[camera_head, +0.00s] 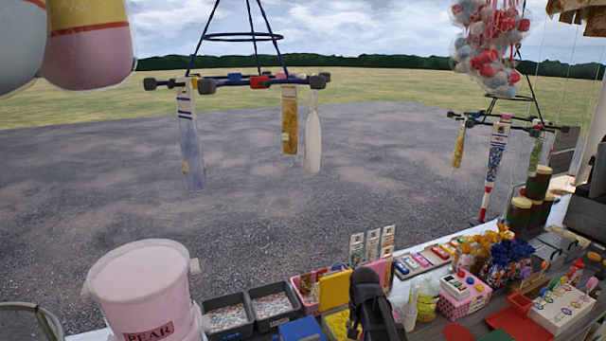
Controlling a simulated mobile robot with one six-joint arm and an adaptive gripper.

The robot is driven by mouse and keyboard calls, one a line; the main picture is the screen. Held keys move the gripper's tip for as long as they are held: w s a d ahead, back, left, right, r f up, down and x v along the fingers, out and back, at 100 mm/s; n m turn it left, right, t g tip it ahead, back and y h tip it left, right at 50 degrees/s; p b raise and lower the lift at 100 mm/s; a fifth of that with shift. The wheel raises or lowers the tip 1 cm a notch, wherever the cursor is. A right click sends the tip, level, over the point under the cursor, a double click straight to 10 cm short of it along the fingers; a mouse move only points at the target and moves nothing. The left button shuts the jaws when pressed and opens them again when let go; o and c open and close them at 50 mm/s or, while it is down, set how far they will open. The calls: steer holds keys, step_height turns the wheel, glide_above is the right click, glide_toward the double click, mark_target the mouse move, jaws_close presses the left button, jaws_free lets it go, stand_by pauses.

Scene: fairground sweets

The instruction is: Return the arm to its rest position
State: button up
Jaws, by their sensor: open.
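My gripper (369,298) shows as a dark shape at the bottom middle of the head view, over the front of the stall counter. It is open, and I see nothing held in it. Its fingers are hard to make out from this angle. The rest of my arm is mostly out of view below the picture's edge.
A pink bucket labelled PEAR (140,290) stands left. Dark trays (228,318) of small sweets and a yellow panel (335,290) lie close by my gripper. Counter goods, including a pink box (466,292), crowd the right. Hanging racks (250,82) are above open gravel.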

steer(key=s+d+f+n+b, duration=0.1)
steer(key=s+f+n+b, duration=0.2)
steer(key=s, duration=0.8)
steer(key=shift+s+d+f+n, duration=0.2)
steer(key=shift+f+n, duration=0.2)
steer(key=shift+f, duration=0.2)
